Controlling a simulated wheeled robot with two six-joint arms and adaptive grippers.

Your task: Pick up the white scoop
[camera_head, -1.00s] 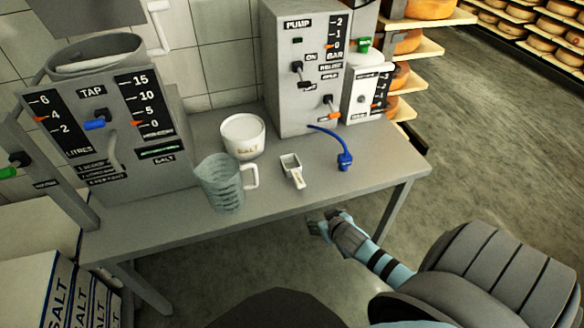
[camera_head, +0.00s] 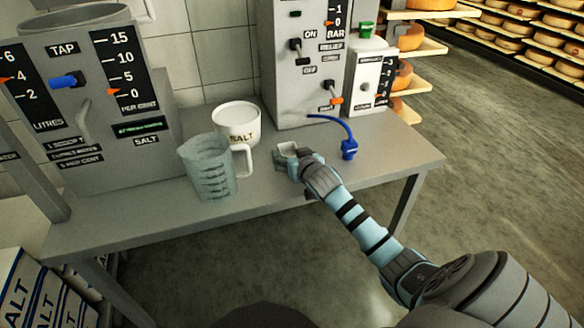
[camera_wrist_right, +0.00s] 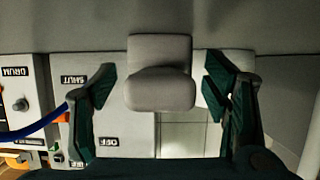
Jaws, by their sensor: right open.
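The white scoop (camera_head: 288,147) lies on the grey table (camera_head: 160,218); only part of its bowl shows, and my right gripper hides the handle. My right gripper (camera_head: 290,164) is over the table at the scoop's near side. In the right wrist view its two dark green fingers (camera_wrist_right: 160,92) are spread apart. A pale grey blocky shape (camera_wrist_right: 160,88), which looks like the scoop seen end-on, sits between them with a gap on both sides. I cannot tell how deep it reaches between the fingers. My left gripper is not in view.
A clear measuring jug (camera_head: 207,168) and a white salt tub (camera_head: 238,122) stand left of the scoop. A blue hose (camera_head: 348,148) lies to its right. The pump unit (camera_head: 290,75) stands behind, the tap unit (camera_head: 110,150) at the left. The table's right end is clear.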

